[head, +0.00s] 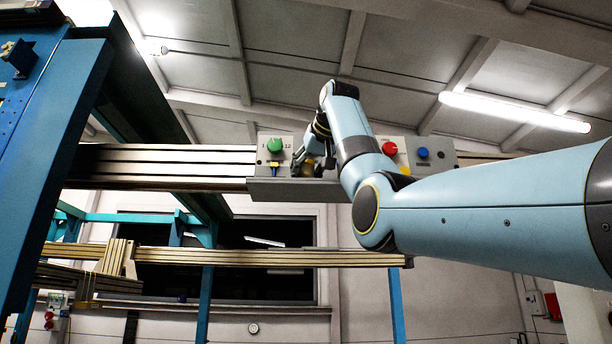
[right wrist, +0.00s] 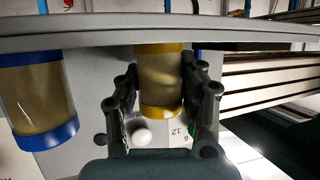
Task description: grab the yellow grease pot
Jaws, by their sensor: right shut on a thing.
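The yellow grease pot (right wrist: 160,82) is a see-through cylinder with yellow rims and a tan filling. It is in the middle of the right wrist view, between the two fingers of my right gripper (right wrist: 162,105), which are shut on its sides. In the head view my right gripper (head: 308,152) reaches down to the grey shelf (head: 290,190) on the beam. A small yellow patch of the pot (head: 309,167) shows there below the fingers; the gripper and arm hide the rest. My left gripper is in neither view.
A similar pot with blue rims (right wrist: 42,105) stands beside it in the right wrist view. On the shelf's back panel are a green knob (head: 274,145), a red knob (head: 390,148) and a blue knob (head: 423,153). The shelf's front lip (right wrist: 150,38) runs close to the pot.

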